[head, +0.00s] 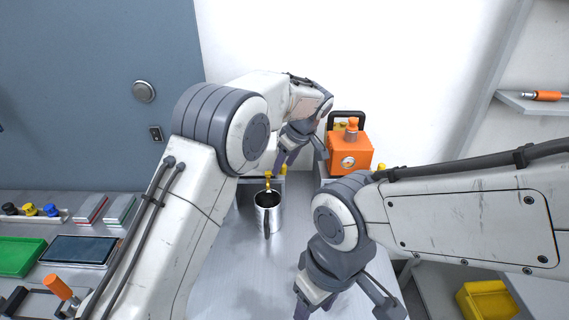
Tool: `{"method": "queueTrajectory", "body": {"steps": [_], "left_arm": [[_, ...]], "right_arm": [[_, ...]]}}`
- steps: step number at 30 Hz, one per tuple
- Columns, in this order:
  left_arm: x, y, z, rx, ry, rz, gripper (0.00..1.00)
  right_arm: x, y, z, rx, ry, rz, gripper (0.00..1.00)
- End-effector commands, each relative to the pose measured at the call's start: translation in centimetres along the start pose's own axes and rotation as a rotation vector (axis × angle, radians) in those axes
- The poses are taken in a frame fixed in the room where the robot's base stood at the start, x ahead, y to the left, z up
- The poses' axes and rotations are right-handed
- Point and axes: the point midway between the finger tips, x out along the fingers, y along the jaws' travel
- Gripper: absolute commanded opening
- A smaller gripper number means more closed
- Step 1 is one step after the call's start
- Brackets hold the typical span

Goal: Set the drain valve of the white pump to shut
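The white pump is mostly hidden behind my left arm; only a small pale part of its base (254,174) shows. A yellow drain valve (268,184) points down over a steel mug (268,212) on the bench. Another small yellow part (283,170) shows beside it, close to a finger of my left gripper (299,160). The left gripper's fingers look spread, just right of the valve and left of the orange pump. I cannot see the handle position clearly. My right gripper (344,308) is open and empty over the front right of the bench.
An orange pump (349,153) stands right of my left gripper. A green tray (20,256), a dark tablet (78,250) and an orange-handled tool (61,288) lie at left. A yellow bin (485,300) is low at right. The bench front is clear.

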Motion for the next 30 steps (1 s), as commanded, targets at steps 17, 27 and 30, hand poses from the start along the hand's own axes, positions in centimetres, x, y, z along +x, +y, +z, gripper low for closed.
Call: {"method": "queueTrajectory", "body": {"steps": [17,27,30], "left_arm": [[-6.6,0.1,0.0,0.0,0.001,0.004,0.56],[-10.4,0.0,0.0,0.001,0.0,0.0,0.56],[-10.5,0.0,0.0,0.0,0.0,0.0,0.56]], "right_arm": [[1.1,0.1,0.1,0.0,0.0,0.0,0.57],[1.1,0.1,0.1,0.0,0.0,0.0,0.57],[1.1,0.1,0.1,0.0,0.0,0.0,0.57]]}}
